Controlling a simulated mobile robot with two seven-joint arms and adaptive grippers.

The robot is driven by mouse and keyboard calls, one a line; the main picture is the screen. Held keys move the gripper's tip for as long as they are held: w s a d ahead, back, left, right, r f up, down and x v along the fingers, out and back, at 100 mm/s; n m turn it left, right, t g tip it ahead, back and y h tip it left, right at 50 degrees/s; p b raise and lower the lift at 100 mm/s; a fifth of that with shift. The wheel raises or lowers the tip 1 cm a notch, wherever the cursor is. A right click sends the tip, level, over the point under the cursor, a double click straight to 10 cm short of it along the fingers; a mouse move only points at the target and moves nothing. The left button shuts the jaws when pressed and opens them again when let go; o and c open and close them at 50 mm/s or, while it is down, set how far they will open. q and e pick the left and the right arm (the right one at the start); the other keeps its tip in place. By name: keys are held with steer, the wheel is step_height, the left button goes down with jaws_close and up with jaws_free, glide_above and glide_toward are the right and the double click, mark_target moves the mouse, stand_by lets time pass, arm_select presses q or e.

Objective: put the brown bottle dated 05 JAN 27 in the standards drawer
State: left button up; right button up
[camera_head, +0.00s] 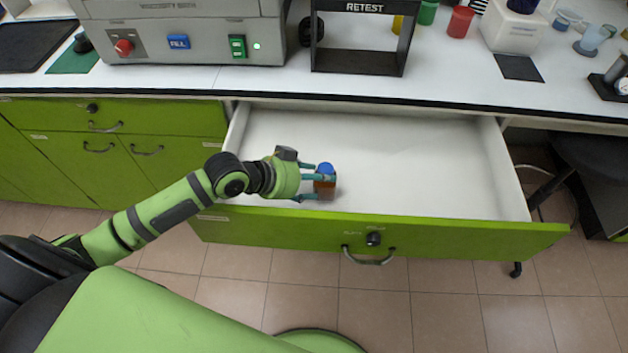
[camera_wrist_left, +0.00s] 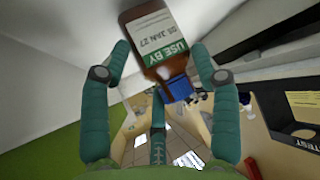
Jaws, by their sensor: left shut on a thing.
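The brown bottle (camera_head: 326,188) has a blue cap and is in my left gripper (camera_head: 319,187), over the inside of the open drawer near its front left. In the left wrist view, the bottle (camera_wrist_left: 158,35) shows a white and green label reading "USE BY 05 JAN 27", and its blue cap (camera_wrist_left: 177,89) points towards the palm. My left gripper's fingers (camera_wrist_left: 160,52) are around the bottle. The drawer (camera_head: 420,165) is pulled out, with a white inside and a green front; its label is too small to read. Whether the bottle touches the drawer floor is unclear. My right gripper is out of view.
The drawer is otherwise empty, with free room to the right. Above it, the white counter (camera_head: 455,85) holds a grey machine (camera_head: 190,35), a black RETEST rack (camera_head: 362,40) and coloured cups. A dark stool (camera_head: 590,160) stands at the right.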

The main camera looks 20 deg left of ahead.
arm_select(q)
steer(key=shift+f, duration=0.45)
steer(key=shift+f, duration=0.1)
steer(key=o, duration=1.3)
steer(key=shift+v, duration=3.8)
